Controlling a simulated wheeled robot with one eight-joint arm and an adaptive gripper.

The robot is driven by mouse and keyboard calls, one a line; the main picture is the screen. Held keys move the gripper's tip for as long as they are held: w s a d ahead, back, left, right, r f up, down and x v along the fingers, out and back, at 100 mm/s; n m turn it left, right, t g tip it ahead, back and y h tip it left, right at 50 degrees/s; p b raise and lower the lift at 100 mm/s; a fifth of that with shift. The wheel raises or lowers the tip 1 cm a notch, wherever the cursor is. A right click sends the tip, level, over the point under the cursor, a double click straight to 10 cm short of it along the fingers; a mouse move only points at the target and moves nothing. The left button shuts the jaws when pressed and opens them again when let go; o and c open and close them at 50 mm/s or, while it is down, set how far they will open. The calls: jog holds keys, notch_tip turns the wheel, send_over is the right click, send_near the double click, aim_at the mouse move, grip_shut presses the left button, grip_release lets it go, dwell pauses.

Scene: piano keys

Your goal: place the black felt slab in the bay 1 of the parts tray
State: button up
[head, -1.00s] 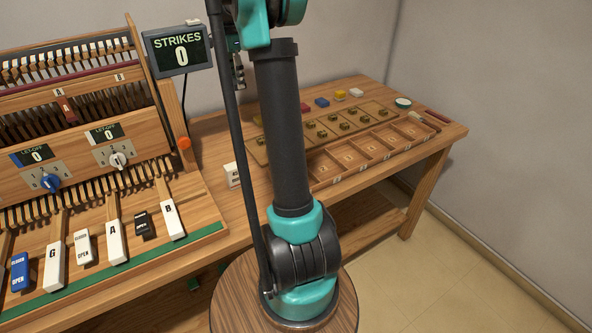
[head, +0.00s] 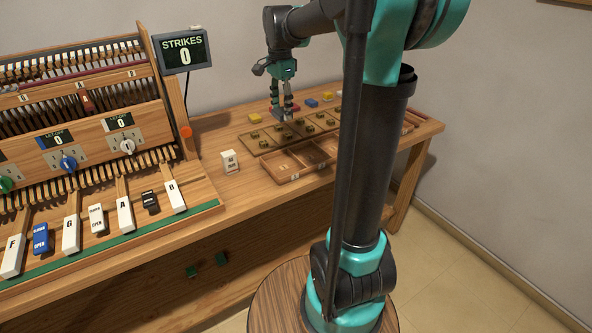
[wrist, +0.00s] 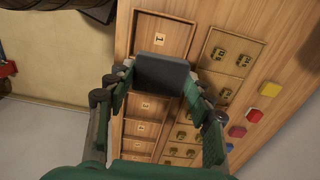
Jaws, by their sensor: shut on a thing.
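My gripper (head: 283,110) is shut on a dark slab, the black felt slab (wrist: 161,74), held between the fingertips in the wrist view. In the head view the gripper points down over the back of the bench, behind the parts tray (head: 297,179). The wooden tray also shows in the wrist view (wrist: 192,45), with a row of numbered bays. Bay 1 (wrist: 155,26) is at the top there, and its visible floor is empty. The slab overlaps the near part of bay 1 and hides what lies beneath. My arm hides the tray's right part in the head view.
A wooden board with brass pieces (head: 310,124) lies behind the tray. Yellow, red and blue blocks (wrist: 237,131) lie beyond it. A white numbered block (head: 229,161) stands left of the tray. The piano-key stand (head: 110,180) with the STRIKES display (head: 184,52) fills the left.

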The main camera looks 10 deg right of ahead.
aim_at(284, 167)
notch_tip(284, 167, down, 20)
jog(key=shift+r, duration=0.15)
dwell(0.3)
jog(key=o, duration=0.8)
jog(key=shift+o, duration=0.2)
notch_tip(284, 167, up, 12)
jog(key=s+d+f+n+t, duration=0.1)
jog(key=s+f+n+t, duration=0.1)
jog(key=s+f+n, duration=0.4)
jog(key=s+d+f+n+t, duration=0.1)
jog(key=s+f+n, duration=0.6)
jog(key=s, duration=0.9)
jog(key=shift+s+d+f+n+t, duration=0.2)
jog(key=shift+s+d+n+t, duration=0.1)
jog(key=shift+n+t, duration=0.35)
